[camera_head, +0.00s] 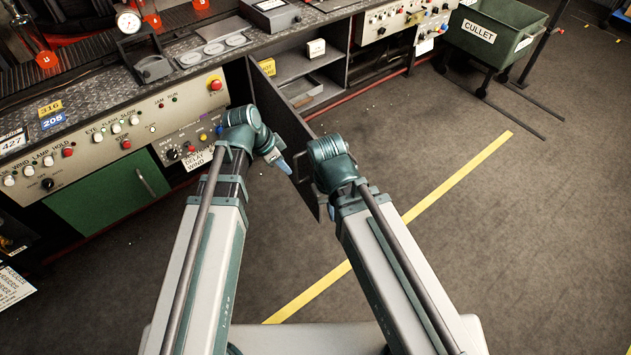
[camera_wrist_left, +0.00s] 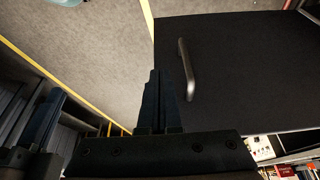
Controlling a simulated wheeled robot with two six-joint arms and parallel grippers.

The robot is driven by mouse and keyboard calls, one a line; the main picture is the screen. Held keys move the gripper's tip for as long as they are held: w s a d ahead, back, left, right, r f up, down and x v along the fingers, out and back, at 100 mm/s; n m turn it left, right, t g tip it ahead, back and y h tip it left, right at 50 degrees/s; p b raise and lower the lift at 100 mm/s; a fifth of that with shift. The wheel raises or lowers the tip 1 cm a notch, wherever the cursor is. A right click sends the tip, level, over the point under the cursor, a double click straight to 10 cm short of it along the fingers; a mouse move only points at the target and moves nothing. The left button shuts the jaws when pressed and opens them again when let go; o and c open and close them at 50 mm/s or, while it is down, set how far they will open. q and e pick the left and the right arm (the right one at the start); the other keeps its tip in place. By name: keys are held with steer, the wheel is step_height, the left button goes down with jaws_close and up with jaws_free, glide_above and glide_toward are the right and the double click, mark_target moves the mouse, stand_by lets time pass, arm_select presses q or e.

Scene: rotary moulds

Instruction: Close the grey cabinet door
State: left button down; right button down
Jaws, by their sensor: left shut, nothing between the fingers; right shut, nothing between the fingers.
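The dark grey cabinet door (camera_head: 279,108) stands open, swung out from the left side of the cabinet opening into the floor space. In the left wrist view the flat door face (camera_wrist_left: 245,70) fills the right, with its metal bar handle (camera_wrist_left: 187,70). My left gripper (camera_wrist_left: 155,75) is shut and empty, its fingertips overlapping the door's edge in that view, beside the handle; I cannot tell whether they touch. In the head view my left gripper (camera_head: 284,166) is in front of the door. My right arm's wrist is close to the door's outer end; its gripper is hidden.
A green closed door (camera_head: 110,190) is at left under the control panel. A green cullet cart (camera_head: 492,35) stands at upper right. Floor at right is clear.

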arm_select(q)
steer(key=w+d+f+b, duration=0.3)
steer(key=d+f+b, duration=0.3)
steer(key=f+b, duration=0.3)
steer(key=shift+w+d, duration=0.3)
steer(key=shift+d, duration=0.1)
steer(key=shift+f, duration=0.1)
stand_by(0.3)
